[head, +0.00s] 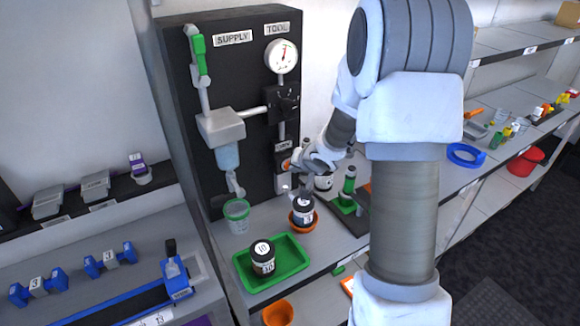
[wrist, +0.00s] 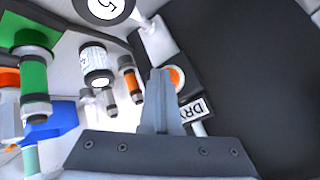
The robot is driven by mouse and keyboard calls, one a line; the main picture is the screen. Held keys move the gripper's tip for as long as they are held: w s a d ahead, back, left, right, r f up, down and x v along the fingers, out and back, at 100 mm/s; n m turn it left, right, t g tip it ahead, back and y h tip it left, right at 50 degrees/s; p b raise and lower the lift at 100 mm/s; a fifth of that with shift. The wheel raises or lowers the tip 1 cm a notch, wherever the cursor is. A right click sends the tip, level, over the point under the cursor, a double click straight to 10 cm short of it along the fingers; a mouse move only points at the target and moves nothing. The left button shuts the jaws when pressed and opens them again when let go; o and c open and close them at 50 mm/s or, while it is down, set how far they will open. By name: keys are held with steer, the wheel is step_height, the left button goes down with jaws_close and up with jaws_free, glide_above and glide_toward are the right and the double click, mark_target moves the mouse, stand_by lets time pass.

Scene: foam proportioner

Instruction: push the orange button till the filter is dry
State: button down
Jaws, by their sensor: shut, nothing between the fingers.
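The orange button (wrist: 176,78) sits on a dark block on the black panel, beside a white label reading "DRY" (wrist: 193,110) in the wrist view. In the head view the button (head: 286,164) shows just left of my gripper (head: 292,168). My gripper (wrist: 160,75) is shut and empty, its fingertips right at the button and partly covering it; I cannot tell whether they touch or press it. The filter is likely the clear bluish bowl (head: 228,155) under the grey body on the panel; whether it is dry I cannot tell.
A pressure gauge (head: 281,56) and a green-handled lever (head: 198,52) are on the panel. Below stand a clear cup (head: 237,215), a green tray (head: 289,262) with a dark jar, and another jar in an orange dish (head: 305,226). Several bottles stand close to my gripper.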

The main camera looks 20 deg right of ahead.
steer(key=shift+s+d, duration=0.15)
steer(key=shift+s, duration=0.7)
steer(key=shift+s+d, duration=0.25)
steer(key=shift+s, duration=1)
steer(key=shift+s+d, duration=0.25)
steer(key=shift+s, duration=0.95)
